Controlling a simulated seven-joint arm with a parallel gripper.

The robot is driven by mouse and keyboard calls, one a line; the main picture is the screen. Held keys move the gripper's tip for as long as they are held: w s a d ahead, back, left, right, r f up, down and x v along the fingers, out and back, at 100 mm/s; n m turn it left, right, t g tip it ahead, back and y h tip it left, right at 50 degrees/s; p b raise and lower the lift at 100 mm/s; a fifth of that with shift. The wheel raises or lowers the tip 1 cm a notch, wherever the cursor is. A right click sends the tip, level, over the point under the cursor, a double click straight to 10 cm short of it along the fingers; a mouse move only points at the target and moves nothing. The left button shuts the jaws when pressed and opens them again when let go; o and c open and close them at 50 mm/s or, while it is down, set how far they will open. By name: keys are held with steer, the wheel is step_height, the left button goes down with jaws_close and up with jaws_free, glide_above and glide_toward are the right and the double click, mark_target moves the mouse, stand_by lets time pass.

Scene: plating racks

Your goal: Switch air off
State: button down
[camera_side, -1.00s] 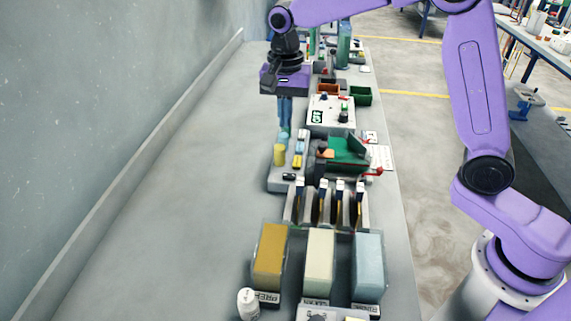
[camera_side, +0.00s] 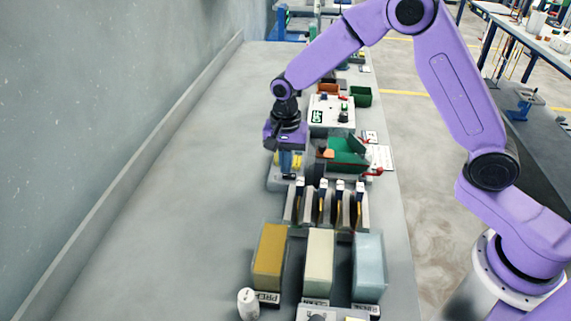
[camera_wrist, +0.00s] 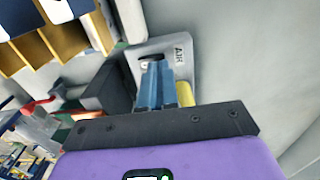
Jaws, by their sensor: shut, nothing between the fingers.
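The air panel (camera_side: 274,185) is a light grey plate on the bench, mostly hidden by my gripper in the side view. In the wrist view the panel (camera_wrist: 184,68) carries the word AIR, a dark switch-like part (camera_wrist: 151,57) near its far end and a yellow cylinder (camera_wrist: 185,94). My gripper (camera_side: 287,173) points down over the panel. In the wrist view its blue fingers (camera_wrist: 156,66) are shut together and empty, with their tips beside the dark part. I cannot tell whether they touch it or how it is set.
A rack with several upright plates (camera_side: 330,221) stands close in front of the panel. A green and dark fixture with a red handle (camera_side: 346,152) is on its right. Three tanks (camera_side: 319,265) stand nearer the camera. The bench left of the panel (camera_side: 200,190) is clear.

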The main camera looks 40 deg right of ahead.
steer(key=shift+f, duration=0.45)
steer(key=shift+w+a+f+g+h, duration=0.1)
steer(key=shift+a+f+g+h, duration=0.1)
steer(key=shift+f+g+h, duration=0.3)
steer(key=shift+d, duration=0.1)
steer(key=shift+s+d, duration=0.15)
steer(key=shift+s, duration=0.05)
steer(key=shift+s+d+r, duration=0.15)
steer(key=shift+s+d, duration=0.3)
steer(key=shift+d, duration=0.1)
step_height(320, 180, up, 15)
steer(key=w+a, duration=0.1)
steer(key=shift+w+a+f, duration=0.2)
steer(key=shift+w+a, duration=0.05)
steer(key=shift+a, duration=0.1)
